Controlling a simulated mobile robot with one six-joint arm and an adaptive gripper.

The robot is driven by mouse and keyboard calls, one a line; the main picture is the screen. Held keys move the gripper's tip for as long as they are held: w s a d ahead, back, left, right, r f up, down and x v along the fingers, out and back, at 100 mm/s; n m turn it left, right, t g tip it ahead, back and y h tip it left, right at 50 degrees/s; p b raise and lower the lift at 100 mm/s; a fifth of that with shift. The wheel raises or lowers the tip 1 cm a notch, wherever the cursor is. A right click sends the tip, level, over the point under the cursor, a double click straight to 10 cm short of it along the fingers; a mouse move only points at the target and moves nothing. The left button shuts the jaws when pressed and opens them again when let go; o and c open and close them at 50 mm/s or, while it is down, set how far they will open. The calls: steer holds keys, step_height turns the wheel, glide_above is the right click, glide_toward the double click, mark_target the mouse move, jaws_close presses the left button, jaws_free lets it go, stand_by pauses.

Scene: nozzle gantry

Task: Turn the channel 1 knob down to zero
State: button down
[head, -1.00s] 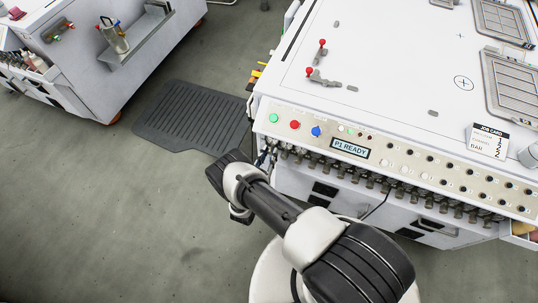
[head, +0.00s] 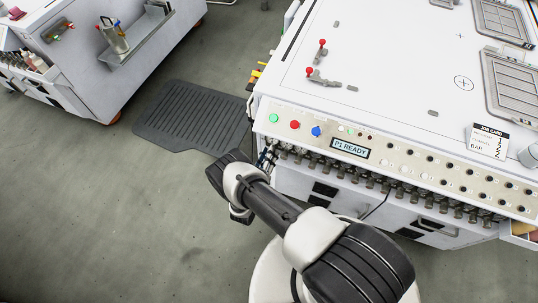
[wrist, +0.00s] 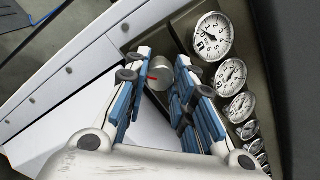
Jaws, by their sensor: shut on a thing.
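In the wrist view the channel 1 knob (wrist: 160,74), a grey metal cylinder with a red mark on its face, sits between the blue-padded fingers of my gripper (wrist: 164,70). My gripper is shut on it. The nearest round white gauge (wrist: 213,37) is just right of the fingers; its needle is too small to read surely. In the head view my gripper (head: 267,157) reaches the left end of the knob row under the front panel (head: 400,164); the held knob is hidden there.
Several more knobs (head: 428,201) run rightward along the panel's underside. More gauges (wrist: 232,73) line the dark strip in the wrist view. The panel has green, red and blue buttons and a display (head: 350,148) reading "P1 READY". The left floor is open.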

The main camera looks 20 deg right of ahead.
steer(key=shift+f, duration=0.1)
stand_by(0.4)
steer(key=c, duration=1.6)
jaws_free()
steer(key=shift+s+a, duration=0.1)
steer(key=v, duration=1.1)
steer(key=shift+s+a, duration=0.2)
steer(key=shift+s, duration=0.15)
